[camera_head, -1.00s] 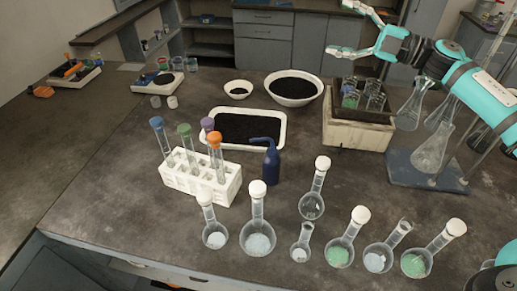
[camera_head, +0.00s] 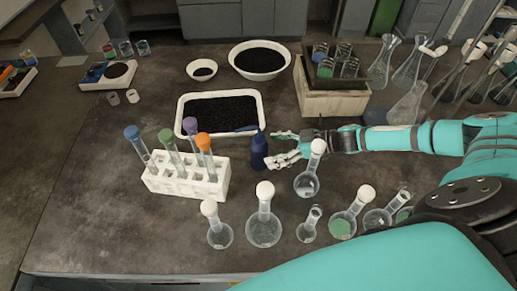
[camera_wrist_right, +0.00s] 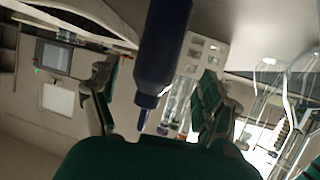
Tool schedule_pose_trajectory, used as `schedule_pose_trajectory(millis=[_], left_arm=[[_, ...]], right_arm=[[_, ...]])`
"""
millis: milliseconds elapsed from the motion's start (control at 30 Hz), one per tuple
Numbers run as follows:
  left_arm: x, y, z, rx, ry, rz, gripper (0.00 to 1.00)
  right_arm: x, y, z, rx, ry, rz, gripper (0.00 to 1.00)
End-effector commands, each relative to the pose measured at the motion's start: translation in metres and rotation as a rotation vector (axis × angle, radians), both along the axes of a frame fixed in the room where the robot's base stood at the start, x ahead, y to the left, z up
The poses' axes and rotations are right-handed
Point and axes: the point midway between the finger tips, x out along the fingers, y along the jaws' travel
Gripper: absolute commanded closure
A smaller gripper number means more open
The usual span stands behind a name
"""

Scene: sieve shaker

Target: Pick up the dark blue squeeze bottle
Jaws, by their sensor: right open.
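The dark blue squeeze bottle (camera_head: 259,152) stands upright on the dark bench, just in front of the black-filled white tray. My right gripper (camera_head: 272,149) reaches in from the right at bottle height, with its open fingers at the bottle's right side. In the right wrist view the bottle (camera_wrist_right: 163,45) lies between the two spread fingers (camera_wrist_right: 158,95), with a visible gap to each. Whether any finger touches it is not clear. My left gripper is not in view.
A white rack (camera_head: 187,178) with capped tubes stands close left of the bottle. The white tray (camera_head: 180,118) is behind it. A stoppered flask (camera_head: 307,183) stands close to the gripper's front side; several more flasks line the front. A wooden box (camera_head: 335,103) stands behind the forearm.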

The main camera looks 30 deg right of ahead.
Motion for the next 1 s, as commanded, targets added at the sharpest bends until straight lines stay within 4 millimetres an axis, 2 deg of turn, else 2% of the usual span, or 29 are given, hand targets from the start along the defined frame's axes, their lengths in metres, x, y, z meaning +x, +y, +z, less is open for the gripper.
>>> schedule_pose_trajectory(millis=[100,233,500,767,1000], left_arm=[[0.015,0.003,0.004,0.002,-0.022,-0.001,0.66],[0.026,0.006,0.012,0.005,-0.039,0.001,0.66],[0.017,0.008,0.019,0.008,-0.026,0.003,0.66],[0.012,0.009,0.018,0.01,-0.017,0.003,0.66],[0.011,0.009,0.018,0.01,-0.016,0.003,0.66]], right_arm=[[0.004,0.005,-0.002,0.0,0.0,0.001,0.2],[0.014,0.016,-0.007,0.0,-0.003,0.003,0.2],[0.034,0.038,-0.023,0.0,-0.002,0.002,0.2],[0.035,0.039,-0.025,-0.002,-0.001,0.001,0.2],[0.035,0.039,-0.024,-0.001,-0.001,0.001,0.52]])
